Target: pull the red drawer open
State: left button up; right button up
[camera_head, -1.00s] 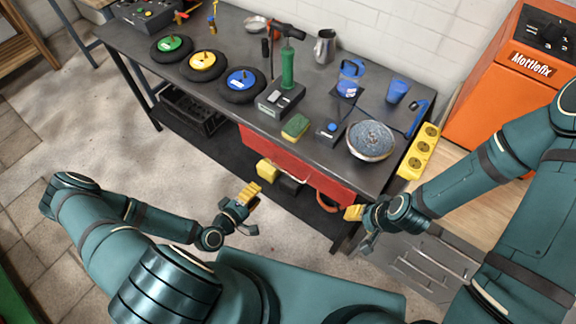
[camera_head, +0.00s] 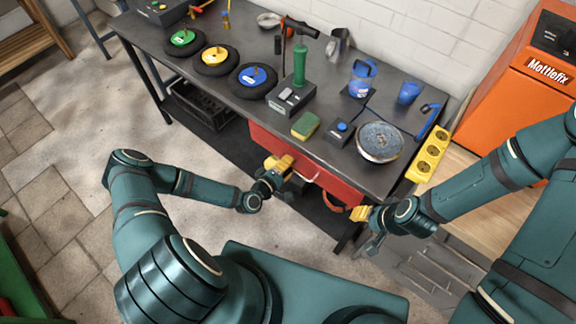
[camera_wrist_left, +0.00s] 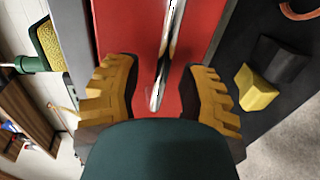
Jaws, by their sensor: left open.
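The red drawer (camera_head: 328,180) sits under the front edge of the dark workbench and looks shut. Its front fills the middle of the left wrist view (camera_wrist_left: 205,25), with a shiny metal bar handle (camera_wrist_left: 170,45) running across it. My left gripper (camera_head: 284,166) is at the drawer front. In the left wrist view its yellow fingers (camera_wrist_left: 162,92) are open, one on each side of the handle's near end, with gaps to the bar. My right gripper (camera_head: 362,213) has yellow fingers near the drawer's right end, by the bench leg; its jaw state is unclear.
The workbench (camera_head: 330,148) carries a green-handled tool (camera_head: 299,65), a sponge (camera_head: 305,125), a round metal dish (camera_head: 380,142) and coloured discs. A black crate (camera_head: 197,105) stands below.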

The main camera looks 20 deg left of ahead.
pick_arm(q)
jog(key=shift+w, duration=0.1)
grip_shut()
